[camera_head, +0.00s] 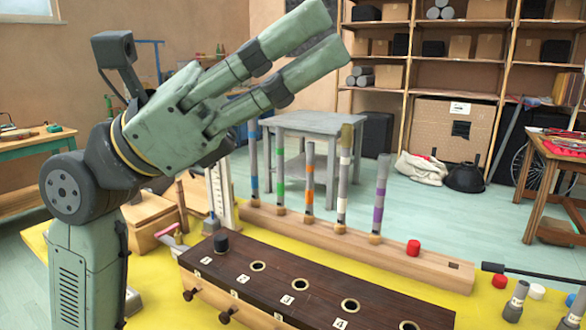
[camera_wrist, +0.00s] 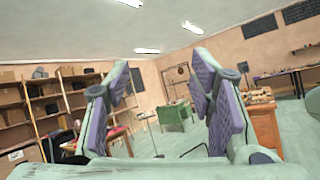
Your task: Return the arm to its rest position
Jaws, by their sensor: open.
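My gripper (camera_head: 317,46) is raised high over the left part of the yellow workbench in the head view, its two fingers pointing up and to the right. The fingers are apart with nothing between them. In the wrist view the open fingers (camera_wrist: 165,85) frame the far room, with shelves, a green cabinet and the ceiling beyond. My arm comes up at the left of the head view and hides part of the bench behind it.
The yellow bench top (camera_head: 185,300) holds a dark box with numbered holes (camera_head: 318,278) and a wooden rack (camera_head: 405,262) of several upright banded tubes. A red cap (camera_head: 413,247) sits on the rack. Shelves (camera_head: 455,60) and a grey table (camera_head: 305,122) stand behind. Air around my gripper looks clear.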

